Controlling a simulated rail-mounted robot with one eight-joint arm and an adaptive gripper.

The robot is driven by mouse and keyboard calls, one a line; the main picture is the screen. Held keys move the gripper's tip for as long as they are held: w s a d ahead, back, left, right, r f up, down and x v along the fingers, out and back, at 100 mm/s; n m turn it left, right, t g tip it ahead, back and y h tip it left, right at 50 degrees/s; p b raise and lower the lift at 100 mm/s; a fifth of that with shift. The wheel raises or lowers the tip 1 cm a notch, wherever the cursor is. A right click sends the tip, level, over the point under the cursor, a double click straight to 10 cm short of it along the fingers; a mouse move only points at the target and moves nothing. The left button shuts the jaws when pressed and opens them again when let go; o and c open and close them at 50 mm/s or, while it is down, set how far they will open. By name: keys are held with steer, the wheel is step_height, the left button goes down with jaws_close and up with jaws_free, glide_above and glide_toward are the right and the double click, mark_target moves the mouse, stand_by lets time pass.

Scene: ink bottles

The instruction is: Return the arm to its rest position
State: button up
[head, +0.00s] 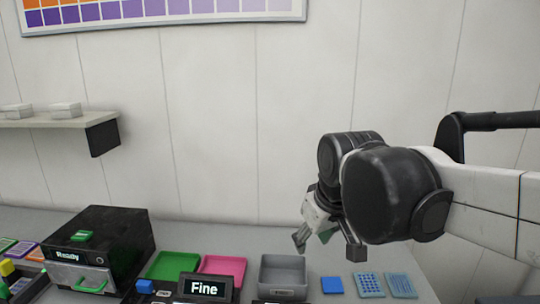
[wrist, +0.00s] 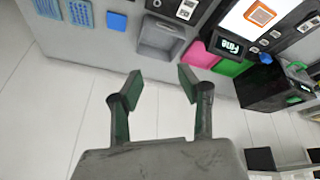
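My gripper (head: 328,243) hangs from my arm at the right of the head view, above the back of the bench. Its fingers are spread apart. In the wrist view my gripper (wrist: 160,82) shows its two green-padded fingers wide open with nothing between them. It is in the air, apart from the grey tray (head: 283,272), which lies below and left of it in the head view. The same grey tray shows in the wrist view (wrist: 160,38), beyond the fingertips.
A black machine reading "Ready" (head: 120,240) stands at the left. Green (head: 172,267) and pink (head: 222,268) trays lie beside the grey one. Blue pads (head: 368,285) lie at the right. A wall shelf (head: 60,121) juts out at the upper left. Space around my gripper is clear.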

steer(key=s+d+f+m+t+h, duration=0.1)
steer(key=s+d+f+m, duration=0.4)
steer(key=s+d, duration=0.6)
step_height(320, 180, down, 2)
steer(key=shift+s+f+t, duration=0.1)
steer(key=shift+s+t, duration=0.6)
steer(key=shift+s, duration=0.05)
steer(key=shift+d, duration=0.1)
stand_by(1.8)
